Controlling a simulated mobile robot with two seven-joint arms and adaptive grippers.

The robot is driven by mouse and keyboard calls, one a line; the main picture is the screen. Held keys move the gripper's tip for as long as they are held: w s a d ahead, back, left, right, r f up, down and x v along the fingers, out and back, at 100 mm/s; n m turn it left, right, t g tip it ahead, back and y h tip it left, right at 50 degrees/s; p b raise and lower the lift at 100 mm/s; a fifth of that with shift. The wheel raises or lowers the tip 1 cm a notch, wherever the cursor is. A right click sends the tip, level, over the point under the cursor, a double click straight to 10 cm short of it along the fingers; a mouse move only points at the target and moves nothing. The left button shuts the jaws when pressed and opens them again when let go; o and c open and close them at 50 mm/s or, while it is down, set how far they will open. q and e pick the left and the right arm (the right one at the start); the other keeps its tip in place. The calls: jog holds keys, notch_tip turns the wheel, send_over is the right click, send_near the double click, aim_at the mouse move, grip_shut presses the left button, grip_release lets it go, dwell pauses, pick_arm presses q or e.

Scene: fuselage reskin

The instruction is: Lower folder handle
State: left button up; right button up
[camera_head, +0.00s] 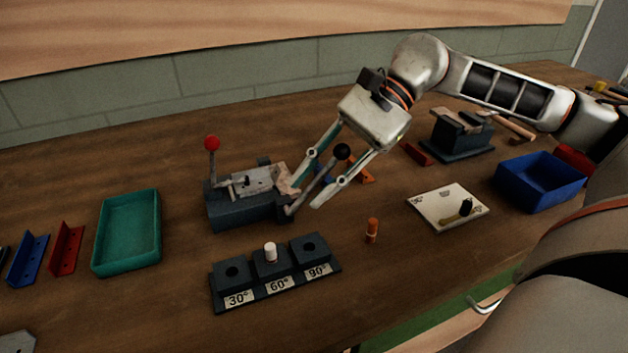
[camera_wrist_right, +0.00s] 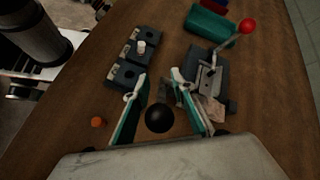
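The folder (camera_head: 240,207) is a dark grey bench machine in the middle of the table, with a grey metal top. One lever with a red ball (camera_head: 212,143) stands up at its left. A second lever with a black ball (camera_head: 342,151) slants up and right from its right end. My right gripper (camera_head: 302,193) is open and reaches down over this black-ball lever. In the right wrist view the black ball (camera_wrist_right: 159,118) lies between the two spread fingers (camera_wrist_right: 158,88), with gaps visible on both sides. My left gripper is not in view.
In front of the folder is a block rack marked 30°, 60° and 90° (camera_head: 285,289), with a white peg in the middle block. An orange cylinder (camera_head: 371,231) stands nearby. A green tray (camera_head: 127,263) is left; a blue bin (camera_head: 541,201) and a white plate (camera_head: 428,209) are right.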

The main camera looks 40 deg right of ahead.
jog(key=v, duration=1.2)
jog(key=shift+s, duration=0.1)
dwell(0.4)
